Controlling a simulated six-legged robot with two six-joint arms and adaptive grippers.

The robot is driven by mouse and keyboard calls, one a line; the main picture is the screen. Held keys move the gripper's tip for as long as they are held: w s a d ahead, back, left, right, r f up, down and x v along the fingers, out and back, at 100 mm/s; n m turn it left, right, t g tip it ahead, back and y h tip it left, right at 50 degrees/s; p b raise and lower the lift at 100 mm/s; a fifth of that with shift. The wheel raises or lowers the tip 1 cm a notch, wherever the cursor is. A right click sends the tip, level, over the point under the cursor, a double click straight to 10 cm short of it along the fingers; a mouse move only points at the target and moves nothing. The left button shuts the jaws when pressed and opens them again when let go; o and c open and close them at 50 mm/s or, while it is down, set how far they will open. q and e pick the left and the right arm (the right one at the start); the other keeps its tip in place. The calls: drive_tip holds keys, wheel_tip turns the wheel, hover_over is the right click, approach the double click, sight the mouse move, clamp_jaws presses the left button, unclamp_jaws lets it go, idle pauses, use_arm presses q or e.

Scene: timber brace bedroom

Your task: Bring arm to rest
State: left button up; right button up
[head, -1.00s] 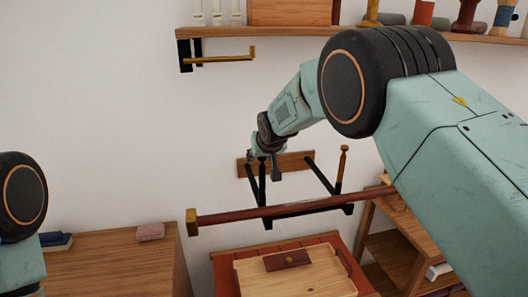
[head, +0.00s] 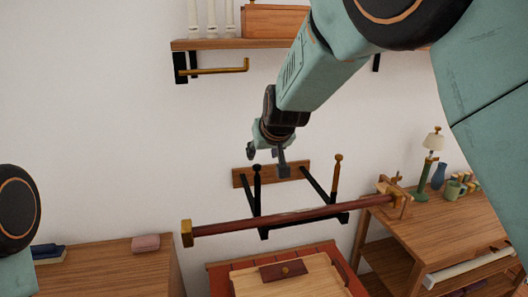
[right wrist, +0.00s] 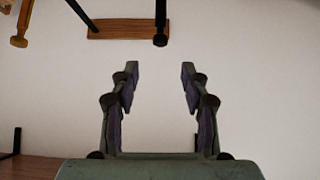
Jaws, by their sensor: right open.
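My right arm comes in from the upper right in the head view. My right gripper (head: 267,157) is open and empty, in front of the white wall and just above the wooden back plate (head: 240,178) of a wall bracket. The right wrist view shows its two fingers (right wrist: 160,75) spread apart with only wall between them. A dark red bar with a brass end (head: 280,218) lies across the black bracket arms below the gripper, apart from it. Part of my left arm shows at the left edge; its gripper is out of view.
A wall shelf (head: 220,44) with a brass hook (head: 218,70) is above. A lidded wooden box (head: 290,280) stands on a red surface below. A wooden cabinet (head: 110,265) is at lower left. A side table (head: 430,225) with a lamp (head: 430,160) is at right. Bare wall lies left of the gripper.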

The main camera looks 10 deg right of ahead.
drive_tip(key=shift+w+f, duration=0.1)
drive_tip(key=s+d+f+g+b, duration=0.1)
drive_tip(key=s+d+f+b, duration=0.15)
drive_tip(key=s+f, duration=0.55)
drive_tip(key=s+d+f+h+b, duration=0.1)
drive_tip(key=s+d+f+b, duration=0.15)
drive_tip(key=f, duration=0.95)
drive_tip(key=s+d+f+g+b, duration=0.1)
drive_tip(key=s+d+f+b, duration=0.15)
drive_tip(key=s+f, duration=0.55)
drive_tip(key=s+d+f+g+b, duration=0.1)
drive_tip(key=s+f+g+b, duration=0.6)
drive_tip(key=s+f, duration=2)
drive_tip(key=s+b, duration=0.4)
drive_tip(key=shift+f+m+y, duration=0.15)
drive_tip(key=shift+m+y, duration=0.25)
